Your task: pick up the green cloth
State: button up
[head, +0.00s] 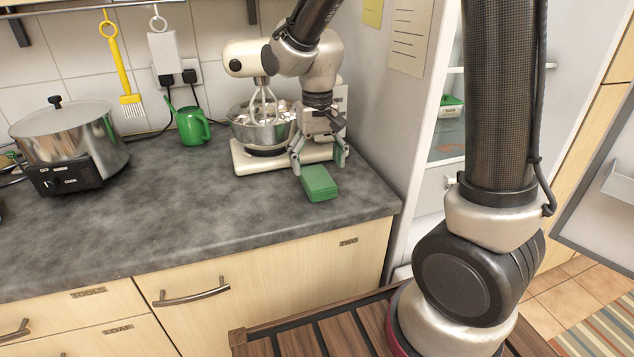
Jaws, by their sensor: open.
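The gripper is open and holds nothing. From this angle I cannot tell whether the fingertips touch the cloth.
The cream stand mixer (240,62) with its metal bowl (245,128) stands close behind my gripper. A green watering can (190,124) and a silver slow cooker (75,135) are farther left. The counter (180,205) left of the cloth is clear. The fridge (405,130) bounds the right.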

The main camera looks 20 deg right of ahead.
aim_at(317, 176)
notch_tip(317, 176, down, 4)
jog(key=shift+f, duration=0.25)
jog(key=c, duration=1.1)
jog(key=shift+c, duration=0.2)
notch_tip(317, 176, up, 10)
jog(key=o, duration=0.5)
jog(key=c, duration=0.4)
